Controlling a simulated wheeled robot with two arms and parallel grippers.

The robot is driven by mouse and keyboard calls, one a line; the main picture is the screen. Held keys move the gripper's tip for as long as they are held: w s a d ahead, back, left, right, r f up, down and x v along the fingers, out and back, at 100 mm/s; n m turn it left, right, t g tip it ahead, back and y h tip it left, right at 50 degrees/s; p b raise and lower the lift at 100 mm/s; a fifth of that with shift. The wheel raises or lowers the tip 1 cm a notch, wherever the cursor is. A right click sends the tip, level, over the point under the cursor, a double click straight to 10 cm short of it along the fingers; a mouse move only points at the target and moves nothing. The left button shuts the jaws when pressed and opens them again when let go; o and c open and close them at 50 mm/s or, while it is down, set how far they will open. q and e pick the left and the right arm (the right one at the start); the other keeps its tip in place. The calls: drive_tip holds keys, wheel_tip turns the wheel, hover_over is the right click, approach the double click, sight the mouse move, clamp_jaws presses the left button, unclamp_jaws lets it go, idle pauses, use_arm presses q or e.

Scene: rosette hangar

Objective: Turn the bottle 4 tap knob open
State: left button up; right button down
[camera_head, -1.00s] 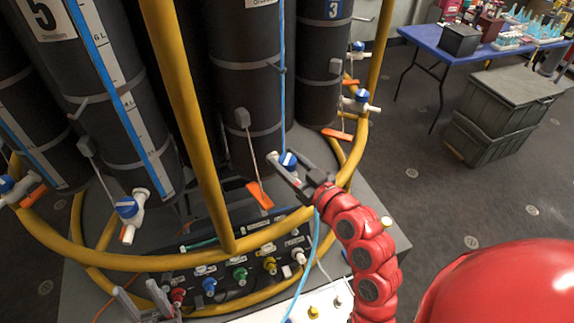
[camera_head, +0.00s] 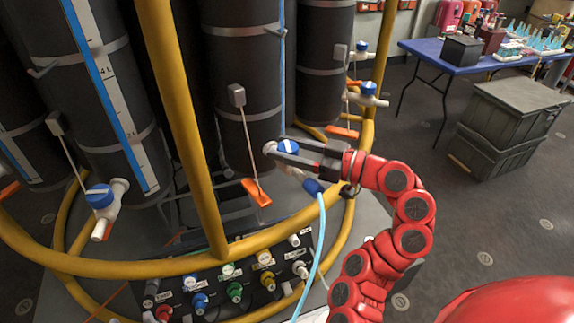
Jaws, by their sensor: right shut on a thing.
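The middle dark bottle (camera_head: 243,75) has a white tap low on its front; its number does not show now. The blue tap knob (camera_head: 287,146) with its white stripe shows above the dark fingers. My right gripper (camera_head: 285,154) reaches it from the right and is shut on the knob, with its fingers partly hiding the tap. A light blue hose (camera_head: 321,225) rises to a dark blue end piece (camera_head: 313,187) just below the gripper, near the tap's outlet. Whether it is joined there is partly hidden. My left gripper does not show.
A yellow rail (camera_head: 180,120) curves around the bottles. An orange float tag (camera_head: 257,192) hangs left of the tap. A panel of coloured connectors (camera_head: 235,290) lies below. Another tap (camera_head: 100,197) stands left. A blue table (camera_head: 470,58) and grey crates (camera_head: 497,125) stand right.

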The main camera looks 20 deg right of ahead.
drive_tip(key=shift+f+n+g+y+b, duration=0.15)
drive_tip(key=shift+n+g+y+b, duration=1.15)
drive_tip(key=shift+g+b, duration=0.45)
drive_tip(key=shift+n+g, duration=0.35)
drive_tip(key=shift+n, duration=0.05)
drive_tip(key=shift+r, duration=0.2)
drive_tip(key=shift+c, duration=1.3)
unclamp_jaws()
drive_tip(key=b+v, duration=0.2)
drive_tip(key=v, duration=1.5)
drive_tip(key=shift+d, duration=0.2)
